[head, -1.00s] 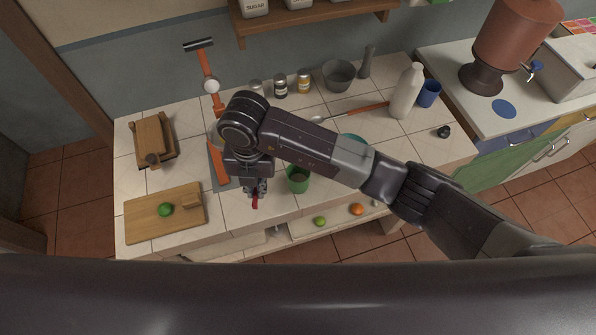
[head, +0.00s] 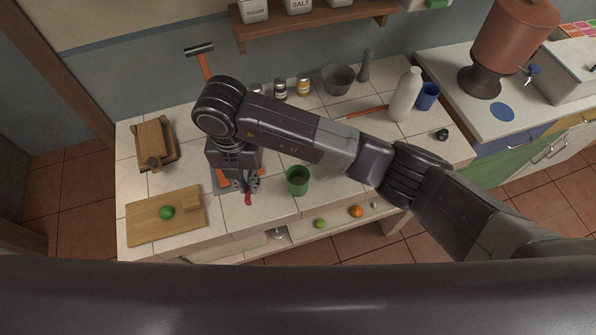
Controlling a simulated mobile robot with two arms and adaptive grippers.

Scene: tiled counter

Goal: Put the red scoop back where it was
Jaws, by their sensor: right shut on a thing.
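In the head view, a small red piece, the red scoop (head: 248,199), shows at the tips of my right gripper (head: 246,187). The gripper is shut on it and points down over the front part of the tiled counter. Most of the scoop is hidden by the fingers, and I cannot tell whether it touches the tiles. A green cup (head: 298,181) stands just right of the gripper. My left gripper does not show.
A cutting board (head: 140,222) with a green lime (head: 167,212) lies at the front left. A wooden press-like object (head: 152,142) stands behind it. A white bottle (head: 405,95), a grey bowl (head: 338,79) and several jars stand at the back. My arm crosses above the counter's middle.

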